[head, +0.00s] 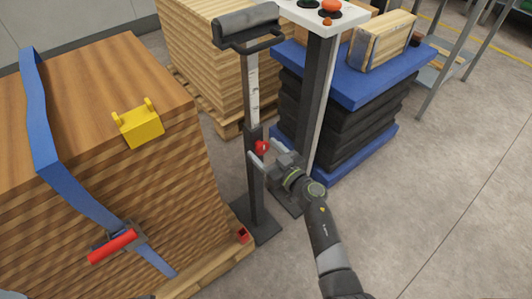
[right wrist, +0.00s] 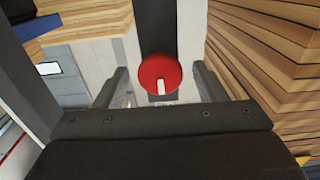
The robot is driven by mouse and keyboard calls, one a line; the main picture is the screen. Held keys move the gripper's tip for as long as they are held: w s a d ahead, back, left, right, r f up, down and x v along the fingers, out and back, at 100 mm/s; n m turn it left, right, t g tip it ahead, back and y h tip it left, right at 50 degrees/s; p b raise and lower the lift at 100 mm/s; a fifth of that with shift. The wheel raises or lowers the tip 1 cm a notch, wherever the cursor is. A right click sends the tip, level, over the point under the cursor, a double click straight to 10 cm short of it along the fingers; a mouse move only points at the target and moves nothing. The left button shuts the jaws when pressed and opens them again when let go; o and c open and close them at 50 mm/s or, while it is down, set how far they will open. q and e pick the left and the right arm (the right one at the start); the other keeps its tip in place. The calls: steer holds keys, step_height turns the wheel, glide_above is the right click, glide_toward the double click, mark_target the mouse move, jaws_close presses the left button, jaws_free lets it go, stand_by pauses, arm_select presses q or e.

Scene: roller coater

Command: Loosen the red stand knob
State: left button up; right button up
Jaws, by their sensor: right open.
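The red stand knob (head: 262,147) is on the dark lower post of the roller stand (head: 253,95) in the head view. In the right wrist view it is a round red disc (right wrist: 160,77) with a white mark pointing downward. My right gripper (head: 264,151) is open at the knob in the head view. In the right wrist view its two fingers (right wrist: 159,85) stand left and right of the knob, with gaps on both sides; I see no contact. My left gripper is not in view.
A strapped wood stack (head: 110,80) with a yellow bracket (head: 138,124) and red-handled ratchet (head: 112,246) stands left. A button post (head: 317,100) rises right beside the stand. A blue lift table (head: 350,85) is behind. Open floor lies right.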

steer(key=c, duration=0.9)
steer(key=shift+c, duration=0.2)
